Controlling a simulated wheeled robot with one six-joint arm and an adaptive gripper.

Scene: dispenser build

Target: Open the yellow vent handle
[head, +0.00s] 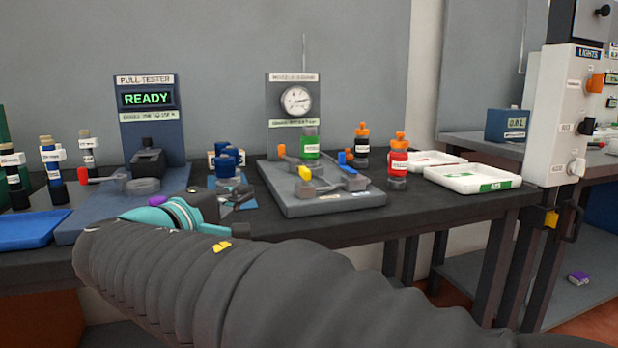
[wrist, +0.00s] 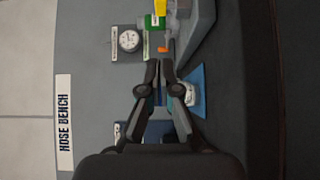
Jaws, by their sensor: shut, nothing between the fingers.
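The yellow vent handle (head: 304,173) is a small yellow lever on the grey fixture base (head: 335,207) in front of the gauge panel. A yellow part (wrist: 160,6), likely the same handle, is cut off at the top edge of the wrist view. My gripper (head: 240,194) is left of the fixture, apart from the handle, over the bench. In the wrist view my gripper (wrist: 160,70) has its fingertips close together with nothing held. An orange handle (wrist: 164,49) lies just beyond the fingertips there.
The gauge panel (head: 293,127) stands behind the fixture. Blue fittings (head: 228,160) on a blue mat are near my gripper. Orange-capped bottles (head: 398,163) and white trays (head: 472,179) stand to the right. The pull tester (head: 150,120) is left. My arm covers the front of the bench.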

